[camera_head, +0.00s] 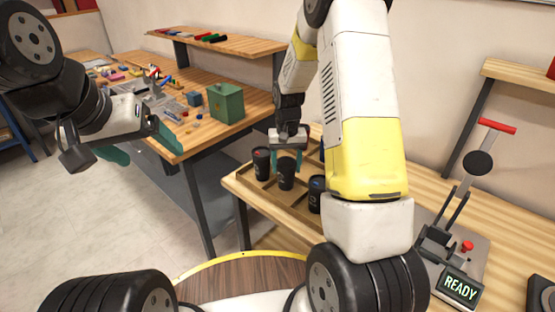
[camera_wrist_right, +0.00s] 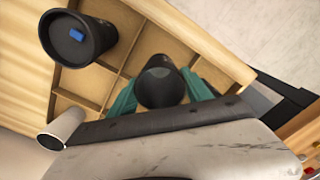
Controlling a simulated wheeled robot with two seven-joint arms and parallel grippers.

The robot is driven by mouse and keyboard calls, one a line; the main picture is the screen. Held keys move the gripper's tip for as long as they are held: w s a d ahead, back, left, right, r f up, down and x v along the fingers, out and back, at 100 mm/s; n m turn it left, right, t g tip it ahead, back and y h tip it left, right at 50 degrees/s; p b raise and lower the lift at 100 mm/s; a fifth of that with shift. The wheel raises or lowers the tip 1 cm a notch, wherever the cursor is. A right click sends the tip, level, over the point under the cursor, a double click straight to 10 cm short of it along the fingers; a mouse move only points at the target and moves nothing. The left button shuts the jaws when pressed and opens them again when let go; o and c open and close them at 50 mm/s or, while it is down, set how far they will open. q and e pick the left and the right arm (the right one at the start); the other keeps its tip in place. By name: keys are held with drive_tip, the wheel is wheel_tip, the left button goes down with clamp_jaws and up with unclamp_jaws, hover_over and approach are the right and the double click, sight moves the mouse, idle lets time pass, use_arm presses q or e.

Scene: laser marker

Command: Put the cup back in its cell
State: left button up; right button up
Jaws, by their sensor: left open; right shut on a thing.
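A black cup (camera_head: 286,178) is between the teal fingers of my right gripper (camera_head: 287,158), over or in the wooden divided tray (camera_head: 285,212). It also shows in the right wrist view (camera_wrist_right: 160,84), upright between the fingers, with tray cells around it. I cannot tell whether its base touches the tray floor. One dark cup (camera_head: 262,165) stands to its left and another dark cup (camera_head: 315,194), with a blue mark on top, to its right. My left gripper (camera_head: 146,150) is open and empty, out over the floor at the left.
A lever press (camera_head: 460,215) with a READY display (camera_head: 461,288) stands at the right of the table. A pale cylinder (camera_wrist_right: 62,128) shows at the tray's side. The left workbench holds a green box (camera_head: 226,103) and small parts.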

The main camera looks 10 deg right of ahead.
drive_tip(key=shift+f, duration=1.35)
drive_tip(key=shift+f, duration=0.1)
drive_tip(key=o, duration=0.8)
drive_tip(key=shift+o, duration=0.2)
drive_tip(key=s+r+t, duration=0.1)
drive_tip(key=s+r, duration=0.2)
drive_tip(key=r, duration=1.5)
drive_tip(key=s+r+t, duration=0.1)
drive_tip(key=s+r, duration=0.2)
drive_tip(key=s, duration=0.4)
drive_tip(key=s+a+r+n+t+y, duration=0.1)
drive_tip(key=s+r+t, duration=0.1)
drive_tip(key=s+r, duration=0.2)
drive_tip(key=s+a+r+n+t+y, duration=0.1)
drive_tip(key=s+r, duration=0.3)
drive_tip(key=s, duration=0.6)
drive_tip(key=shift+s+r+t, duration=0.2)
drive_tip(key=shift+r+t, duration=0.05)
drive_tip(key=shift+t, duration=0.35)
